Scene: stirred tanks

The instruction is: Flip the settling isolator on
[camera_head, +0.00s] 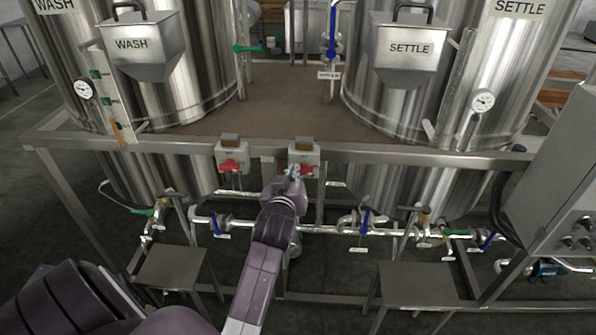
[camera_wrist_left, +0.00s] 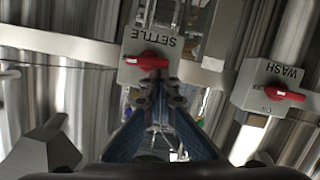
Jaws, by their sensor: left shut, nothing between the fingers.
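The settling isolator is a pale grey box (camera_head: 303,152) with a red handle on the frame's front rail, right of centre in the head view. In the wrist view its box (camera_wrist_left: 143,72) reads SETTLE upside down, and its red handle (camera_wrist_left: 148,62) lies roughly crosswise. My left gripper (camera_head: 294,173) is in front of this box and partly hides the handle in the head view. In the wrist view its fingertips (camera_wrist_left: 160,84) are together and empty, close at the handle; I cannot tell whether they touch it. My right gripper is not in view.
A similar WASH isolator (camera_head: 231,152) with a red handle (camera_head: 231,166) stands just left on the same rail (camera_head: 400,154). Steel tanks with hoppers stand behind. Pipes with blue and green valve levers run below the rail. A control cabinet (camera_head: 555,190) is at right.

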